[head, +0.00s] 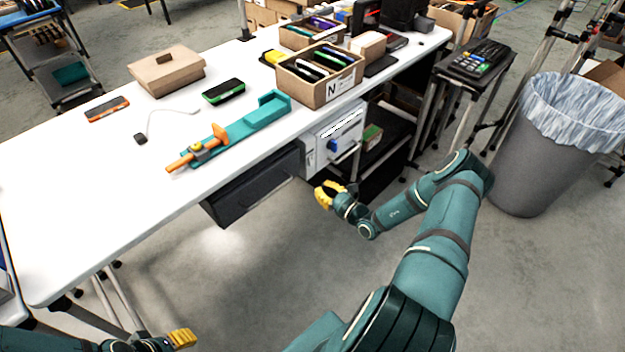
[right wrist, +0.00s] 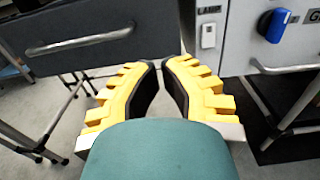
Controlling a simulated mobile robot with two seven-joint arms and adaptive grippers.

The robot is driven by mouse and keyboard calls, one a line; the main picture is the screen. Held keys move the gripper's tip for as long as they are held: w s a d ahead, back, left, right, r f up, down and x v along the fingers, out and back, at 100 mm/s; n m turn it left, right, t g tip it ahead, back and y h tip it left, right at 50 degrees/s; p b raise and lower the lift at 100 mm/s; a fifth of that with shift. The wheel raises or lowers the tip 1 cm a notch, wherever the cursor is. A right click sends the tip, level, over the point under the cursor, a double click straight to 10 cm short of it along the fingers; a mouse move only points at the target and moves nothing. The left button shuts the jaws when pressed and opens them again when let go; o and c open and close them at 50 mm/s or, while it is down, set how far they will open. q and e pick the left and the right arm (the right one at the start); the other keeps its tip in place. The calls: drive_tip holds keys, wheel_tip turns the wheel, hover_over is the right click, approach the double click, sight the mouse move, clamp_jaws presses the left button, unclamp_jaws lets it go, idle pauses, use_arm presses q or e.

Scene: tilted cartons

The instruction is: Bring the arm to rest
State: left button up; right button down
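My right gripper (head: 327,193) has yellow fingers and hangs out in front of the table, near the white drawer unit (head: 338,133) below it. In the right wrist view its two fingertips (right wrist: 160,64) are close together, with only a narrow gap and nothing held between them. The dark drawer (right wrist: 95,35) and the white drawer unit are beyond the fingertips. My left gripper (head: 182,338) shows at the bottom left edge of the head view, low in front of the table; its fingers are too small to judge.
The white table (head: 75,215) holds a teal holder (head: 262,112) with an orange tool, a lidded carton (head: 168,72) and open cartons (head: 325,85). A grey bin (head: 535,150) stands right of my right arm, by a small stand (head: 478,62). The floor before the table is clear.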

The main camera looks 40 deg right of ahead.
drive_tip(key=shift+s+d, duration=0.1)
drive_tip(key=shift+s, duration=0.6)
